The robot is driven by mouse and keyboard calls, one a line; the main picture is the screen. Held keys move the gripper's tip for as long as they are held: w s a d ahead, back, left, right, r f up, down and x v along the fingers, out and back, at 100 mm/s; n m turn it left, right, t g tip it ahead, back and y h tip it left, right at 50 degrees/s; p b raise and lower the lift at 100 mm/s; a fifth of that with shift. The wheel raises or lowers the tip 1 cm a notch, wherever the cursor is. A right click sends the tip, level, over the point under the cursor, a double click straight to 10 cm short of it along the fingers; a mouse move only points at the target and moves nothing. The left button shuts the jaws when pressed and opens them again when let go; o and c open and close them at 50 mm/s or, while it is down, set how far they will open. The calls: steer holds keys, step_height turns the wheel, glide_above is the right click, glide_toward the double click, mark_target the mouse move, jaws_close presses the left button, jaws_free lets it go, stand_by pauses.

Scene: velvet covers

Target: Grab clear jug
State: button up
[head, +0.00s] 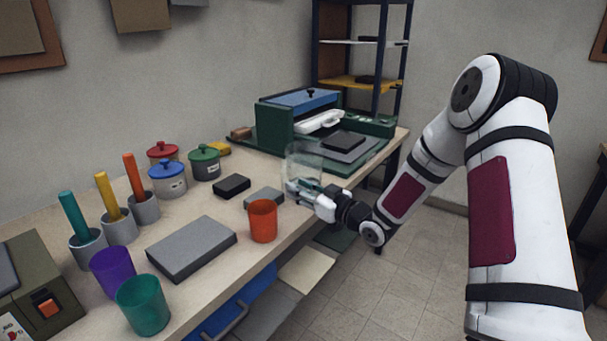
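The clear jug (304,160) is a see-through vessel standing upright near the front edge of the workbench (285,232), in front of the green machine. My gripper (300,188) comes in from the right, low at the jug, and overlaps its lower part in the picture. The fingers are small here and blend with the clear wall. I cannot tell whether they touch or close on the jug, or whether its base rests on the bench.
An orange cup (263,221) stands just left of my gripper. A grey block (264,197) and a black block (231,186) lie nearby. The green machine (276,130) stands behind the jug. Lidded pots, purple and teal cups and a grey slab (191,248) fill the left.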

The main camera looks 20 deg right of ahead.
mark_target(284, 181)
steer(key=shift+x, duration=3.2)
steer(key=shift+f, duration=0.15)
jaws_close()
